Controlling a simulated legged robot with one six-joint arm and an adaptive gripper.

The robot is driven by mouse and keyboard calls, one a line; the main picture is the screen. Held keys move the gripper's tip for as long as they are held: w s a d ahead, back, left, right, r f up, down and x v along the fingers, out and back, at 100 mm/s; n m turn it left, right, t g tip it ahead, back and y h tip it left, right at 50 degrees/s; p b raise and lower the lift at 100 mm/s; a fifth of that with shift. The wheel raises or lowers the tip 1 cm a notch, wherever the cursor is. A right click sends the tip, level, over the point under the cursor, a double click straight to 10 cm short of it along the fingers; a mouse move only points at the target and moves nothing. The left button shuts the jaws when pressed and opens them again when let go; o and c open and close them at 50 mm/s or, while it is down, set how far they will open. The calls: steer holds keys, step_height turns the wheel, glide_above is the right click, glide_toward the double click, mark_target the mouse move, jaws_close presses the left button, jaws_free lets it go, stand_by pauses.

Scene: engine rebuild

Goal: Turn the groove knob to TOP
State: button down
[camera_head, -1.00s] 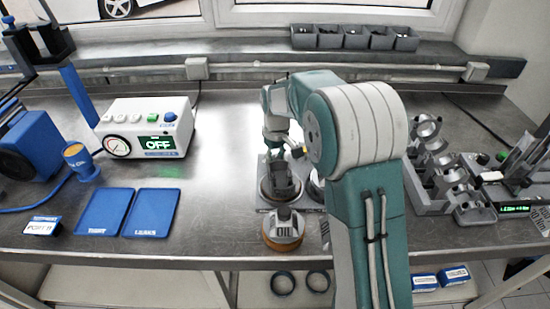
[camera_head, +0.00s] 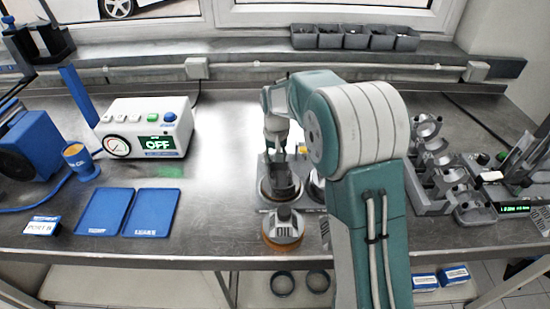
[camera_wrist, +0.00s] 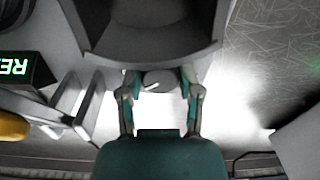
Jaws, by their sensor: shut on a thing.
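The groove knob (camera_wrist: 158,82) is a small grey round knob with a white pointer line, in the wrist view. The line slants, lower to the left and higher to the right. My gripper (camera_wrist: 160,88) has one finger on each side of the knob and is shut on it. In the head view my gripper (camera_head: 275,150) is over a small grey fixture (camera_head: 263,205) near the middle of the bench; my arm hides part of it. The knob and any TOP mark cannot be made out there.
A dark grey round part (camera_wrist: 150,30) fills the top of the wrist view, close to my fingers. At left stand a white box reading OFF (camera_head: 148,127) and two blue trays (camera_head: 105,212). Grey holders (camera_head: 437,180) stand at right.

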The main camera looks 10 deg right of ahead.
steer(key=shift+s+f, duration=0.15)
steer(key=shift+f, duration=0.05)
steer(key=shift+c, duration=1.4)
jaws_free()
steer(key=shift+r, duration=0.1)
steer(key=shift+r, duration=0.15)
steer(key=shift+r, duration=0.3)
step_height(320, 180, up, 11)
